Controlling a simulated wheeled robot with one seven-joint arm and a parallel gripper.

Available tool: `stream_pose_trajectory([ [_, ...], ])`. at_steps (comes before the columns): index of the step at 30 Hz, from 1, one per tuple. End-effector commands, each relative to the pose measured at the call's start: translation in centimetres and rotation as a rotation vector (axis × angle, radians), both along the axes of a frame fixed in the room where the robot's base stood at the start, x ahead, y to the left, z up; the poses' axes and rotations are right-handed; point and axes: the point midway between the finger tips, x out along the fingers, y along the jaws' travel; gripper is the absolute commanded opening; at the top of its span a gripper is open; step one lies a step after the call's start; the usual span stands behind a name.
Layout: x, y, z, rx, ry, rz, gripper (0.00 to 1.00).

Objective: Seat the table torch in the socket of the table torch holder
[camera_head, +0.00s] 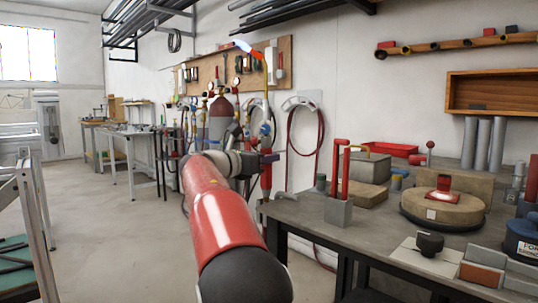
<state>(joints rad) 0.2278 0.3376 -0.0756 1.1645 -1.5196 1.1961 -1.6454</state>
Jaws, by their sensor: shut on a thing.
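My gripper (265,157) is at the end of my red arm, left of the workbench's near corner. It is shut on the table torch (266,103), which stands roughly upright, with a red lower part below the jaws and a thin yellow neck above. What appears to be the table torch holder (339,214) stands on the bench to the right, a grey block with red uprights. My gripper is left of it and apart from it. The socket opening cannot be made out.
The workbench (387,229) also bears a round wooden piece (440,211) with a red top, grey and wooden blocks, a black knob-like part (430,243) and grey tubes (484,145). Hoses and a gas cylinder stand behind my gripper. The floor (130,235) at left is clear.

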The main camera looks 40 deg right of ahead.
Motion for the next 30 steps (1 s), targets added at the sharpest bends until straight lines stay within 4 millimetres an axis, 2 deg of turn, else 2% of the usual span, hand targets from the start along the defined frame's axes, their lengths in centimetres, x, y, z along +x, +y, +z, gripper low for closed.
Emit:
stream_pose_trajectory([
  [30, -0.1, 0.0, -3.2, -0.003, -0.002, 0.0, 0.02],
])
